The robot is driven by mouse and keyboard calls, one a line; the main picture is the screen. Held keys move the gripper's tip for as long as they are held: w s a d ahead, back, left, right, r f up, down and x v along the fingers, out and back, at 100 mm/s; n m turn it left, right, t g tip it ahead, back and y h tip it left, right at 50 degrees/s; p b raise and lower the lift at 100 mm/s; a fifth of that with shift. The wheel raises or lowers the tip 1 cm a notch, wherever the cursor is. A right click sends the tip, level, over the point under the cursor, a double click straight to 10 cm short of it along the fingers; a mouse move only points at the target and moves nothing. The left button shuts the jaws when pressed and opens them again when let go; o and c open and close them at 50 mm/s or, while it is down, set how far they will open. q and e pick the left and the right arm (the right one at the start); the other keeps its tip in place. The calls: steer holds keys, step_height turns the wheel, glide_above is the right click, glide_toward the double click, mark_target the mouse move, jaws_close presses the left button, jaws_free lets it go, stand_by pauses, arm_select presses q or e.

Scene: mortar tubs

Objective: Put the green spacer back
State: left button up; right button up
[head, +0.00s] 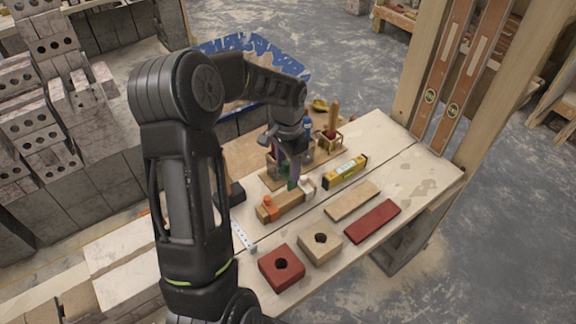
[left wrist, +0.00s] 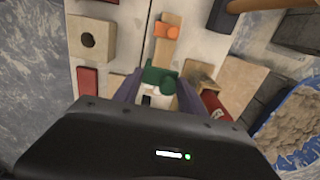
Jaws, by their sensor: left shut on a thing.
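My left gripper (head: 291,178) is shut on the green spacer (head: 292,185), of which only a small part shows between the fingers in the head view. In the left wrist view the green spacer (left wrist: 157,74) shows between the two purple-grey fingertips (left wrist: 158,92). It is at the wooden bar (head: 284,206), toward the end away from the orange piece (head: 269,206). I cannot tell whether it rests on the bar or is just above it. A white piece (head: 307,184) is close beside the gripper. My right gripper is not in view.
A yellow level (head: 345,172), a pale wood strip (head: 352,200) and a red strip (head: 372,221) lie right of the bar. A red block (head: 281,267) and a tan block (head: 320,243), each with a hole, stand in front. A holder (head: 329,141) with a handled tool stands behind.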

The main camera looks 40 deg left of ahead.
arm_select(q)
steer(key=shift+f, duration=0.15)
steer(key=b, duration=0.7)
glide_toward(288, 198)
steer(key=shift+f, duration=2.75)
steer(key=shift+f+b, duration=0.3)
steer(key=shift+f, duration=0.2)
steer(key=o, duration=1.6)
step_height(288, 198, up, 8)
steer(key=shift+f, duration=0.1)
